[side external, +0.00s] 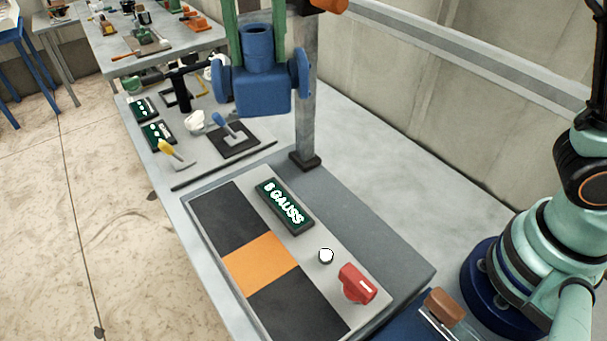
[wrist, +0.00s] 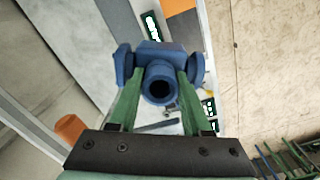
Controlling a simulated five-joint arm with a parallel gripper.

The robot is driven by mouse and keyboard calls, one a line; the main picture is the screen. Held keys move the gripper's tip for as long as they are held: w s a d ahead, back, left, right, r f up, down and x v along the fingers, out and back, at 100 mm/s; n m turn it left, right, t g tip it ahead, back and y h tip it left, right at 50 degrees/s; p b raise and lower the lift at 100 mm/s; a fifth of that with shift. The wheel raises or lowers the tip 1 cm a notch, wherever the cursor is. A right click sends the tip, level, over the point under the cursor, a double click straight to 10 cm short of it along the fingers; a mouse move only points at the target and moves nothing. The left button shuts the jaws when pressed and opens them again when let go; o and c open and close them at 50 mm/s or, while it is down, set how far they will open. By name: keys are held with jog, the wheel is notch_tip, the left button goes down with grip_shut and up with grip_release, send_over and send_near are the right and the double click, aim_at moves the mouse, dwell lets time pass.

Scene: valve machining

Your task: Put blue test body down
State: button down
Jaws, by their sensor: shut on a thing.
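The blue test body (side external: 258,82), a valve-shaped part with a round neck and side flanges, hangs in the air above the table in the side external view. It also shows in the wrist view (wrist: 158,62). My gripper (wrist: 160,90) has green fingers shut on it, one on each side of the neck. In the side external view only the lower part of the green fingers (side external: 258,32) shows, at the top edge. The body is upright and apart from the surfaces below.
A station panel has black pads and an orange pad (side external: 261,262), a display reading "8 GAUSS" (side external: 284,205), a white button (side external: 326,256) and a red knob (side external: 357,284). A grey post (side external: 305,100) with an orange top stands close right of the body. Levers and displays stand behind.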

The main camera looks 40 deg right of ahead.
jog(key=shift+w+a+f+n, duration=0.5)
jog(key=shift+w+a+n, duration=2)
jog(key=shift+a, duration=1.45)
notch_tip(320, 180, down, 20)
jog(key=shift+a, duration=0.1)
jog(key=shift+f, duration=0.1)
jog(key=shift+c, duration=1.8)
grip_release()
jog(key=shift+s+f, duration=0.1)
